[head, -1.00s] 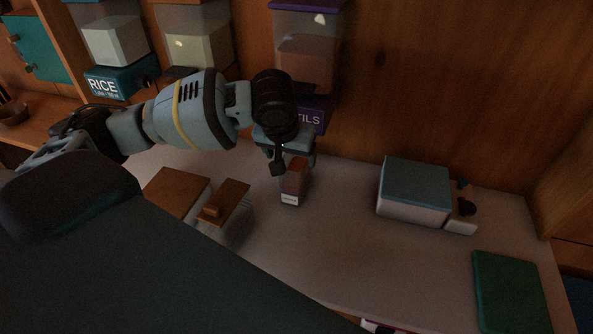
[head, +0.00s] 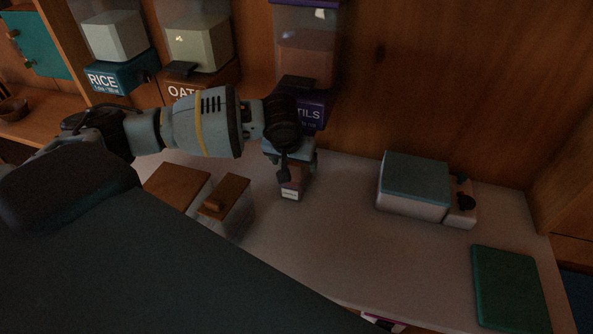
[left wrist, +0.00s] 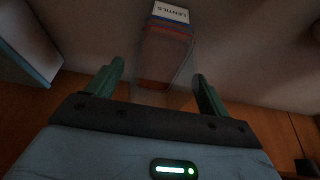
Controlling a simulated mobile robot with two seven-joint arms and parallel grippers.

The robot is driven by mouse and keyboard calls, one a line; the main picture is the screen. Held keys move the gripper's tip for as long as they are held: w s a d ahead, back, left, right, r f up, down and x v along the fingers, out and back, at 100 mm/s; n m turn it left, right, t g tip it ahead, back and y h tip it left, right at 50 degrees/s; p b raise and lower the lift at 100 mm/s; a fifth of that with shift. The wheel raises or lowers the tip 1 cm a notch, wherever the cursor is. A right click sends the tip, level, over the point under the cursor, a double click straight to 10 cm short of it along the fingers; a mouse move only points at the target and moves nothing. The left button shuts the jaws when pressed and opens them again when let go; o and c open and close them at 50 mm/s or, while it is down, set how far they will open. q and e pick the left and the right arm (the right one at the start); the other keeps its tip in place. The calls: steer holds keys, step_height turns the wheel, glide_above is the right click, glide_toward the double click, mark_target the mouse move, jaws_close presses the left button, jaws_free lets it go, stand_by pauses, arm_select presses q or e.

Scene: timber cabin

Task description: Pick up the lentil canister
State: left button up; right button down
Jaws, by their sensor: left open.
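The lentil canister (head: 291,190) stands on the counter below the purple lentil dispenser, a small clear box with orange-brown contents and a white label at its front. In the left wrist view the canister (left wrist: 165,55) shows its "LENTILS" label and sits between two green fingers. My left gripper (head: 291,170) is above and around the upper part of the canister, hiding its top in the head view. In the left wrist view the left gripper (left wrist: 158,88) is open, with a finger on each side of the canister. Contact cannot be told. My right gripper is not in view.
The purple lentil dispenser (head: 305,45) hangs on the wall just behind, beside the oats (head: 200,40) and rice (head: 115,35) dispensers. A blue-topped box (head: 415,180) and green board (head: 509,290) are right. The counter's middle front is clear.

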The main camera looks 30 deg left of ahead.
arm_select(q)
jaws_close()
stand_by(0.5)
steer(key=shift+r, duration=0.15)
stand_by(0.4)
